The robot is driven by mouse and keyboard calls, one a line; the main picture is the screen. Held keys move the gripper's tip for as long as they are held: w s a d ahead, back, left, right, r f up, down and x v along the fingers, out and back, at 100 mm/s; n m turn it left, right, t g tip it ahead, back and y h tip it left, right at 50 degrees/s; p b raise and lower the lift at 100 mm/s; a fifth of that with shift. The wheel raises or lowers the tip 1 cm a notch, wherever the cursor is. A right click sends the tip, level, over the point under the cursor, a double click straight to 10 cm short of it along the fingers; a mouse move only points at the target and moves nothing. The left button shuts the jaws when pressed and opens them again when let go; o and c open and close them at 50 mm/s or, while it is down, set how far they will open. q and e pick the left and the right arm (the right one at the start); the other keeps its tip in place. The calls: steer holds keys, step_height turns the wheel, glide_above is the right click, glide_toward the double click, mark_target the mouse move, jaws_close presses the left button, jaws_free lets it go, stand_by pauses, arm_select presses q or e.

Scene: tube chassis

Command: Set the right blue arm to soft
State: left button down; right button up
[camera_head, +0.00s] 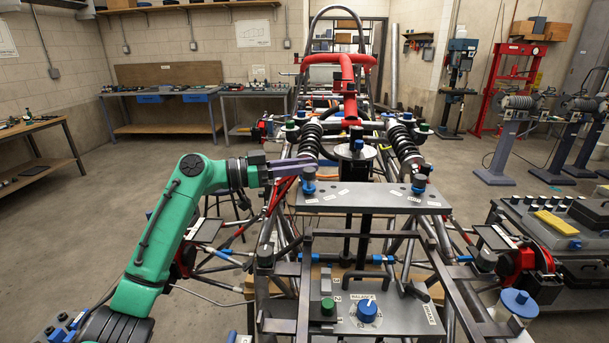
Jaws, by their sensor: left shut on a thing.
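A grey plate (377,198) with small white labels spans the chassis. At its left end stands a small blue arm (308,187) with a grey top. The labels are too small to read. My left gripper (311,163) reaches in from the left with purple fingers. It is shut at the top of the left-hand blue arm, and the fingers partly hide its top. My right gripper is out of view.
A red tube part (349,88) and black coil dampers (308,139) rise behind the plate. A lower panel (392,318) carries a green knob (327,306) and a blue knob (367,310). A cart with a yellow block (555,222) stands at right. Open floor lies at left.

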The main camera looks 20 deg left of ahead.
arm_select(q)
steer(key=c, duration=0.7)
jaws_free()
steer(key=shift+s+a, duration=0.1)
steer(key=shift+a, duration=0.1)
steer(key=b+v, duration=0.5)
steer(key=v, duration=0.9)
steer(key=shift+a+b, duration=0.1)
steer(key=shift+b, duration=0.3)
